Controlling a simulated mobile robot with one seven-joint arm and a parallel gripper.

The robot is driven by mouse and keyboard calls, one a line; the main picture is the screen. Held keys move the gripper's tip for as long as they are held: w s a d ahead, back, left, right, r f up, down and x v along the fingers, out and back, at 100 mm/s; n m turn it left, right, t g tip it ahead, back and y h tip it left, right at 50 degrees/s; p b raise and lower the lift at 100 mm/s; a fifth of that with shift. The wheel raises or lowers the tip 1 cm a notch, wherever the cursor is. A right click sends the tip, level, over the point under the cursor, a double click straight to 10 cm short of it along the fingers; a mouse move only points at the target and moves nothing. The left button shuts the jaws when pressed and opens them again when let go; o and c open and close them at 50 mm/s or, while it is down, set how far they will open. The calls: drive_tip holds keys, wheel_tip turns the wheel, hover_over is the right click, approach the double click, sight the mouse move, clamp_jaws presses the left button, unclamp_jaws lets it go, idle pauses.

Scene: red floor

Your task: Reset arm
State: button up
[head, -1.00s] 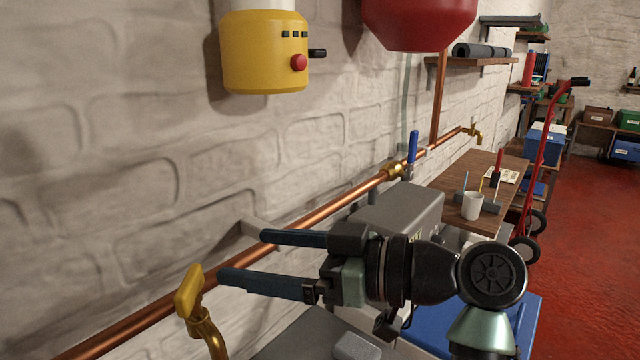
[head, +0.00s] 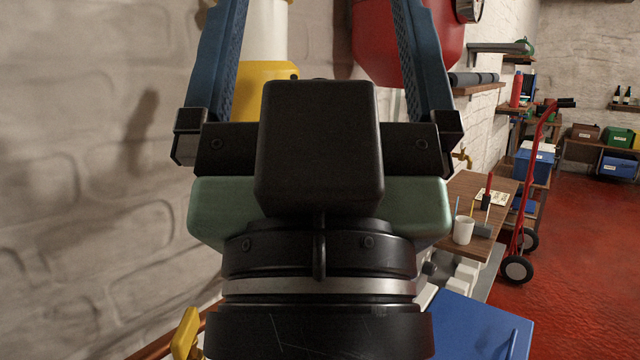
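My gripper (head: 322,50) is raised close in front of the head camera, pointing up and away. Its two blue fingers are spread wide apart with nothing seen between them; the tips reach the top edge of the picture. The gripper's dark body and green housing cover the middle of the view. Behind it, a yellow box (head: 262,82) on the wall and a red tank (head: 378,50) are partly hidden.
A yellow tap handle (head: 186,332) shows at the lower left by the white brick wall. A wooden table (head: 470,190) with a white cup (head: 463,230) stands to the right. Beyond it are a red hand truck (head: 530,190) and open red floor (head: 580,260). A blue surface (head: 470,325) lies at the lower right.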

wheel_tip(320, 180, up, 21)
drive_tip(key=p, duration=1.9)
drive_tip(key=shift+w, duration=0.1)
